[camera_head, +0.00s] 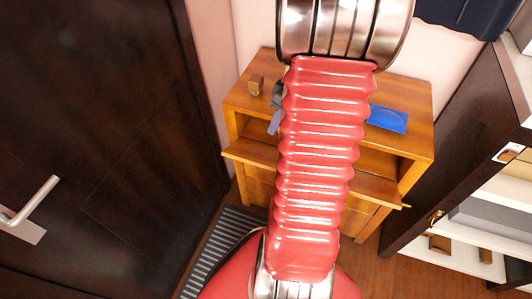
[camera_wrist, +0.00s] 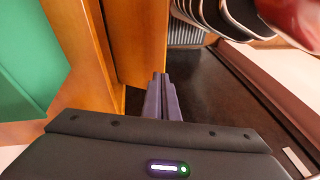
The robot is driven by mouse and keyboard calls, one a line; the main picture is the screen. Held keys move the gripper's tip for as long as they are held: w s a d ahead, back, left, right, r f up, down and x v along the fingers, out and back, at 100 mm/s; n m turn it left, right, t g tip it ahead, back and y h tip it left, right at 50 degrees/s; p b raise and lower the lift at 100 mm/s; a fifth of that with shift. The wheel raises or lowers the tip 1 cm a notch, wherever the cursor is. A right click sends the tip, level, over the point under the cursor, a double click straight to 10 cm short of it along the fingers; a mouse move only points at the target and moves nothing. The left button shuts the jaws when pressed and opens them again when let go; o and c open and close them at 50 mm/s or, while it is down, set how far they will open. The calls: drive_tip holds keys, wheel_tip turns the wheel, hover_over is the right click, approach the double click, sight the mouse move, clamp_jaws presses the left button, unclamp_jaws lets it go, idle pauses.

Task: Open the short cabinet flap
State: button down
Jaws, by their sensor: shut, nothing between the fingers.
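The short wooden cabinet (camera_head: 412,96) stands against the wall in the head view, partly hidden behind my red arm. Its flap (camera_head: 378,190) sticks out at the front, lowered to about level, with open space showing above it; its middle is hidden by my arm. My gripper (camera_head: 273,124) shows only in part, beside my arm over the cabinet's left side. In the wrist view my gripper (camera_wrist: 161,77) has its purple-grey fingers together and empty. A wooden panel (camera_wrist: 137,42) is close beside the fingertips; I cannot tell whether they touch it.
A dark door (camera_head: 95,120) with a handle is at left. A dark open panel (camera_head: 455,150) and white shelves (camera_head: 490,215) are at right. A green surface (camera_wrist: 30,65) is at the wrist view's left.

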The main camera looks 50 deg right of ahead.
drive_tip(key=shift+w+d+n, duration=0.2)
drive_tip(key=shift+w+n, duration=0.05)
drive_tip(key=shift+n, duration=0.75)
drive_tip(key=shift+a+f, duration=0.1)
hover_over(258, 163)
drive_tip(key=d, duration=0.2)
drive_tip(key=f, duration=1.1)
drive_tip(key=shift+s+f, duration=0.25)
drive_tip(key=shift+s, duration=0.05)
drive_tip(key=shift+s+a+f, duration=0.1)
drive_tip(key=shift+a+f, duration=0.15)
drive_tip(key=shift+f, duration=0.35)
